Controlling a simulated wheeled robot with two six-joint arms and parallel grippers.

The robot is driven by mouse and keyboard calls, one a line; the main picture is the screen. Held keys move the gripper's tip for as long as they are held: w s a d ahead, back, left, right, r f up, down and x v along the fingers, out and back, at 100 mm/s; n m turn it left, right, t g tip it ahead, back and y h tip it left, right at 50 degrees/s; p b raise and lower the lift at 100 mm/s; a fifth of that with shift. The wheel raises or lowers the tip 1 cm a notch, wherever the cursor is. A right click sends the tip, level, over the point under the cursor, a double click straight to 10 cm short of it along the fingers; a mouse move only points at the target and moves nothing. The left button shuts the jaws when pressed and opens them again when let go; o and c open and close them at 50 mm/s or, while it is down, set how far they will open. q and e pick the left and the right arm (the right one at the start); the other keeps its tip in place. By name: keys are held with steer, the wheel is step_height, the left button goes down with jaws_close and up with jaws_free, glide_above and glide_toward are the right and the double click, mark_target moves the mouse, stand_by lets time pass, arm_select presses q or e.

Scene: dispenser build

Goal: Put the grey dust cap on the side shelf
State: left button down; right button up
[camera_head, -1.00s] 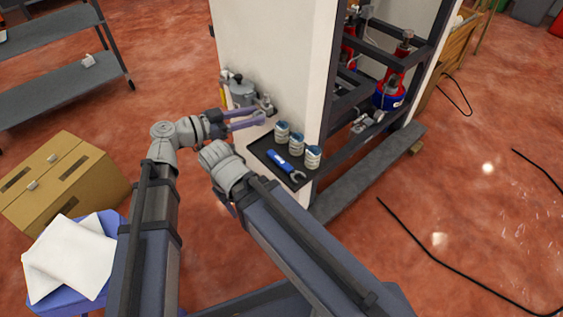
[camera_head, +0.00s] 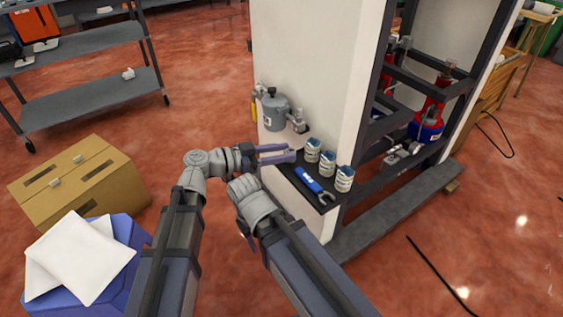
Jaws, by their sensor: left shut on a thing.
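My left gripper (camera_head: 277,153) is in front of the white cabinet, just left of the cans. Its two purple fingers point right and hold something too small to make out, likely the grey dust cap. A grey pot-shaped unit with fittings (camera_head: 275,112) is on the cabinet side above the gripper. A low ledge with a black mat (camera_head: 290,199) juts from the cabinet. A grey two-level shelf rack (camera_head: 95,97) stands at the back left; I cannot tell which is the side shelf. My right gripper is mostly hidden below its own wrist.
Three cans (camera_head: 328,164) and a blue-handled wrench (camera_head: 314,184) lie close to my left gripper on the mat. A cardboard box (camera_head: 85,190) and a blue bin with white sheets (camera_head: 125,235) stand at left. Red floor is open between box and cabinet.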

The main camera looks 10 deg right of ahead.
arm_select(q)
steer(key=shift+f+b, duration=0.35)
steer(key=shift+f, duration=0.45)
arm_select(e)
steer(key=shift+f, duration=0.8)
arm_select(q)
steer(key=shift+f, duration=0.2)
steer(key=shift+c, duration=2.2)
jaws_free()
arm_select(e)
steer(key=shift+f, duration=0.15)
arm_select(q)
steer(key=shift+r, duration=0.2)
steer(key=shift+a+r, duration=0.1)
steer(key=shift+a, duration=0.05)
steer(key=p+v, duration=0.2)
steer(key=v, duration=0.9)
steer(key=shift+a, duration=0.35)
arm_select(e)
step_height(320, 180, up, 2)
steer(key=shift+r, duration=0.1)
